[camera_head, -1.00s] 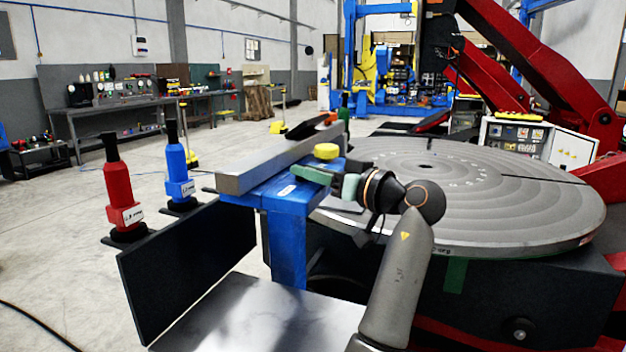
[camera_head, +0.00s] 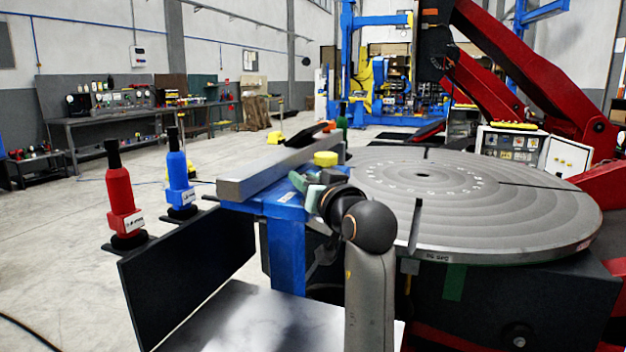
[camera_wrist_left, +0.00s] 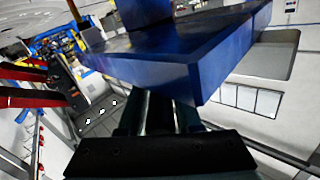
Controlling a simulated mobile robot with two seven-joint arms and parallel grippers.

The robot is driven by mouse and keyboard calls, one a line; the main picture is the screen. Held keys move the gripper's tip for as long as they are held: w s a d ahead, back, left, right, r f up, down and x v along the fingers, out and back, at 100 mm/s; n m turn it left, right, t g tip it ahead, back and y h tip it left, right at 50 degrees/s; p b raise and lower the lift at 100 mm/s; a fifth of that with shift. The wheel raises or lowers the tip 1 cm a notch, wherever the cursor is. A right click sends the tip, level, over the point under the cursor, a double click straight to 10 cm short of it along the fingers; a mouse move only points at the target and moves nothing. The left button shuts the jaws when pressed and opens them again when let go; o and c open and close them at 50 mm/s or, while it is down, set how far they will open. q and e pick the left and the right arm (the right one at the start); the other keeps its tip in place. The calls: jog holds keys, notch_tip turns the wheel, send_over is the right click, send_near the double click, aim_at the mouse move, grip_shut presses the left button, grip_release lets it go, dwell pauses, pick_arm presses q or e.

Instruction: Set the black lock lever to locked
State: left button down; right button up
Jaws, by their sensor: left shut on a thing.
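My right gripper is not in view.
The grey turntable (camera_head: 480,205) fills the right. A red bottle-like cylinder (camera_head: 121,195) and a blue one (camera_head: 178,175) stand at left. Open floor lies beyond.

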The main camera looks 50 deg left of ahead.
pick_arm(q)
jog(key=c, duration=0.7)
grip_release()
